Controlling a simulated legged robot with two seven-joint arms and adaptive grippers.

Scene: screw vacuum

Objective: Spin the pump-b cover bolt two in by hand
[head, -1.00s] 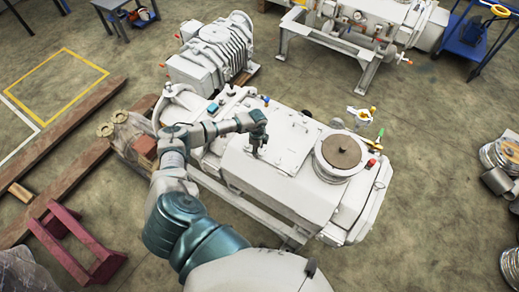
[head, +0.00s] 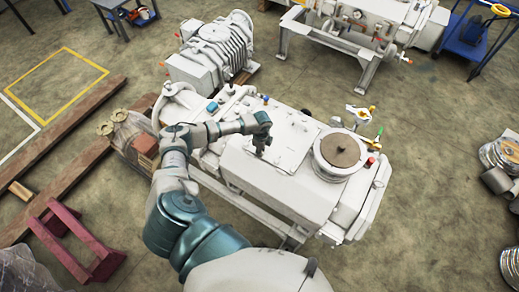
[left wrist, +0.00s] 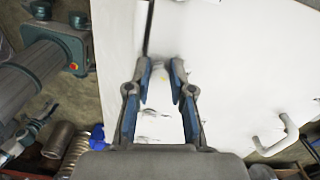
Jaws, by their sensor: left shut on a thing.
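A long white pump unit (head: 240,185) stands in the middle of the head view. A flat white cover plate (head: 290,145) lies on its top, left of a round flange with a brown disc (head: 341,150). My left gripper (head: 259,153) points down at the left part of this cover. In the left wrist view its two blue-padded fingers (left wrist: 163,72) come near each other over the white surface. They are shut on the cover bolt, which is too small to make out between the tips. My right gripper is in neither view.
A handle-like white pipe (left wrist: 280,138) rises from the white surface at the right of the left wrist view. Small yellow-handled fittings (head: 362,113) and a red cap (head: 371,161) stand near the flange. A ribbed machine (head: 212,52) stands behind.

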